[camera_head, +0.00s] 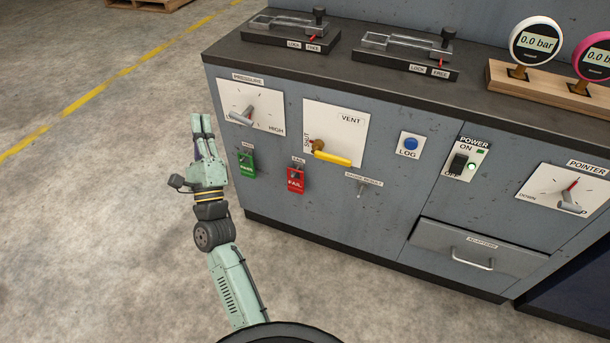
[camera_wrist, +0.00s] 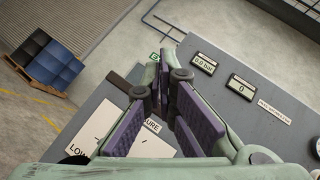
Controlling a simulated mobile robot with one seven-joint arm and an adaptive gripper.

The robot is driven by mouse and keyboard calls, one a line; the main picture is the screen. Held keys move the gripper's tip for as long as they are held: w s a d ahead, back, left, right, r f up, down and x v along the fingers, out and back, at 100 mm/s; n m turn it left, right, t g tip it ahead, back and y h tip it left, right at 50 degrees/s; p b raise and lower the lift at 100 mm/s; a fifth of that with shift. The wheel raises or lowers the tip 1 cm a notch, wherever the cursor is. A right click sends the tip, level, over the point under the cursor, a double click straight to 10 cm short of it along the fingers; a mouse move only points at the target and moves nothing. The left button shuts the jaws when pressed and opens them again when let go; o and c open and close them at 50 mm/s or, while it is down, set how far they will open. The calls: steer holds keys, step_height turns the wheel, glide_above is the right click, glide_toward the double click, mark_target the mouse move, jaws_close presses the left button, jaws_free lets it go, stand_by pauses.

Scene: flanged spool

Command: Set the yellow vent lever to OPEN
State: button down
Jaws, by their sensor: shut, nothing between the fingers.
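The yellow vent lever (camera_head: 332,158) is on the white VENT plate (camera_head: 345,122) on the cabinet front. Its handle points right and slightly down from a brass pivot at the plate's lower left. The word SHUT stands sideways just above the pivot; I cannot make out an OPEN mark. My gripper (camera_head: 202,118) is shut and empty, pointing up, left of the cabinet front and apart from the lever. In the wrist view my gripper's fingers (camera_wrist: 166,88) come together in front of the cabinet's panel. The lever is not visible in that view.
The PRESSURE dial (camera_head: 240,112) is between my gripper and the VENT plate. A toggle switch (camera_head: 361,190), blue LOG button (camera_head: 410,144) and POWER switch (camera_head: 458,163) are further right.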

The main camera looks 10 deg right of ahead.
steer(key=s+d+f+m+g+h, duration=0.2)
steer(key=d+f+m+g+h, duration=0.1)
steer(key=d+f, duration=0.5)
steer(key=s+d+f+m+g+h+b, duration=0.1)
steer(key=s+d+f+m+g+h, duration=0.2)
steer(key=d+f+m, duration=0.4)
steer(key=s+d+f+m+g+h, duration=0.2)
steer(key=d+f+m+h, duration=0.3)
steer(key=d+f, duration=0.6)
step_height(320, 180, down, 4)
steer(key=shift+s+f+m+g+h, duration=0.1)
steer(key=shift+s+m+g+h, duration=0.25)
steer(key=shift+s+m, duration=0.3)
steer(key=shift+d, duration=0.1)
steer(key=w+d+r+p, duration=0.5)
steer(key=w+r, duration=0.1)
steer(key=w, duration=0.2)
steer(key=shift+d+r, duration=0.25)
